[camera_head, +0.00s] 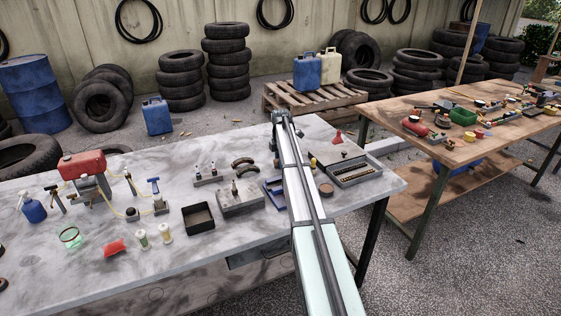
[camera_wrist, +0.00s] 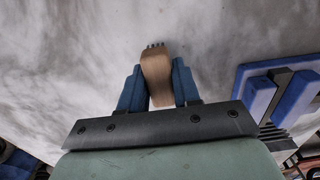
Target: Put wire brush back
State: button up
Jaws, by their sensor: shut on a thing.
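The wire brush (camera_wrist: 157,72) shows in the wrist view as a tan wooden piece with short dark bristles at its far end. My gripper (camera_wrist: 158,82) has its two blue fingers shut on the brush's sides, over the grey table top. I cannot tell whether the brush touches the table. In the head view my own arm hides the gripper and the brush. A blue holder with raised blocks (camera_wrist: 272,92) lies to the right of the gripper in the wrist view. A blue frame (camera_head: 268,187) stands just left of my arm in the head view.
The grey table (camera_head: 100,262) holds a black tray (camera_head: 198,218), a grey block (camera_head: 239,201), a long grey tray (camera_head: 354,171) and a red funnel (camera_head: 338,137). Small bottles and a red tank (camera_head: 82,164) are at the left. A wooden bench (camera_head: 455,150) stands at the right.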

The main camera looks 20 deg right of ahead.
jog(key=shift+f, duration=0.15)
jog(key=o, duration=1)
notch_tip(320, 180, up, 12)
jog(key=shift+r, duration=0.2)
jog(key=shift+o, duration=0.3)
